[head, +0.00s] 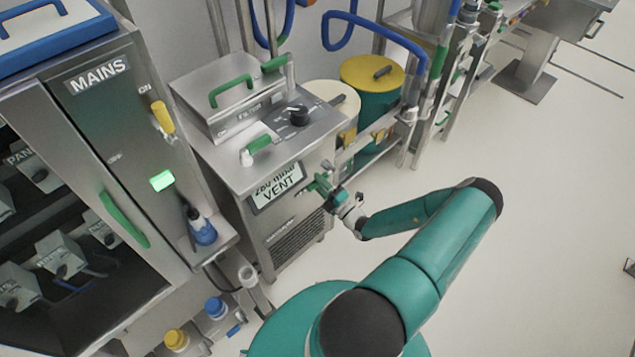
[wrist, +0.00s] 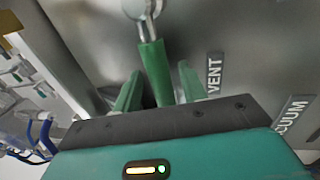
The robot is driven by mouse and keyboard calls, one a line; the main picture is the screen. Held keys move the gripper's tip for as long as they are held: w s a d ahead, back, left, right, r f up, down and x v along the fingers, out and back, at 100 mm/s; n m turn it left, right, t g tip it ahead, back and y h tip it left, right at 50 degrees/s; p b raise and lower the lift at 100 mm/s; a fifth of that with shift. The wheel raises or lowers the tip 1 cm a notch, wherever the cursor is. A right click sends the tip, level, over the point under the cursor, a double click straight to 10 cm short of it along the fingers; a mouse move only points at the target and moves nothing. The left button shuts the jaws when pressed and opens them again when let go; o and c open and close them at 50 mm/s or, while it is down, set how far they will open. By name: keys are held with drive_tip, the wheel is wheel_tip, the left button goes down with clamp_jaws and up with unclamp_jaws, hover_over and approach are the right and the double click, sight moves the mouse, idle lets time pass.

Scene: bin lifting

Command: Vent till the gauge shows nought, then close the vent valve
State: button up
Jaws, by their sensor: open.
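The vent valve shows in the wrist view as a green lever (wrist: 155,72) on a metal stem, next to a VENT label (wrist: 214,75). My gripper (wrist: 160,88) is open, with one green finger on each side of the lever; a gap shows at the right, and I cannot tell whether either finger touches it. In the head view my gripper (head: 315,184) is at the right front edge of the steel cabinet (head: 290,225), where the lever is hard to make out. The gauge display (head: 278,187) on its front reads VENT below a line too small to read surely.
A VACUUM label (wrist: 291,115) lies right of the lever. A lidded box (head: 228,97), a black knob (head: 299,115) and a green-handled lever (head: 257,146) are on the cabinet top. A MAINS cabinet (head: 125,140) stands left, drums (head: 372,88) behind.

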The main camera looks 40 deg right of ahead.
drive_tip(key=shift+w+r, duration=0.1)
drive_tip(key=shift+w, duration=0.45)
drive_tip(key=shift+c, duration=0.4)
clamp_jaws()
